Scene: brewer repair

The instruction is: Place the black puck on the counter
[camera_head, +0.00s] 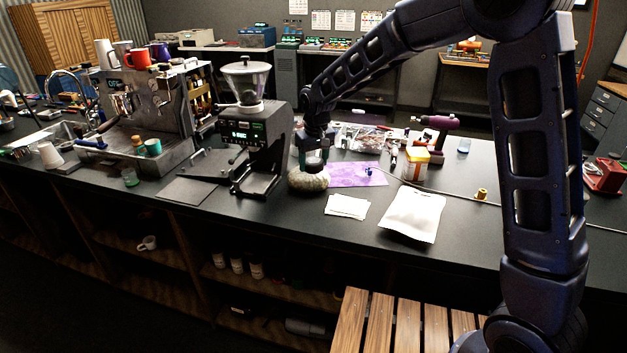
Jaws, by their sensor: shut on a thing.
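My gripper (315,151) reaches down over the middle of the black counter (290,210), beside the grinder. It is shut on a small dark round thing, which looks like the black puck (315,160). The puck sits just above or on a rough grey stone-like base (308,181); I cannot tell whether they touch. The fingers are dark and small here, so the exact grip is hard to see.
The grinder (246,135) stands close on the left, with an espresso machine (150,110) beyond. The front counter edge has bare room.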

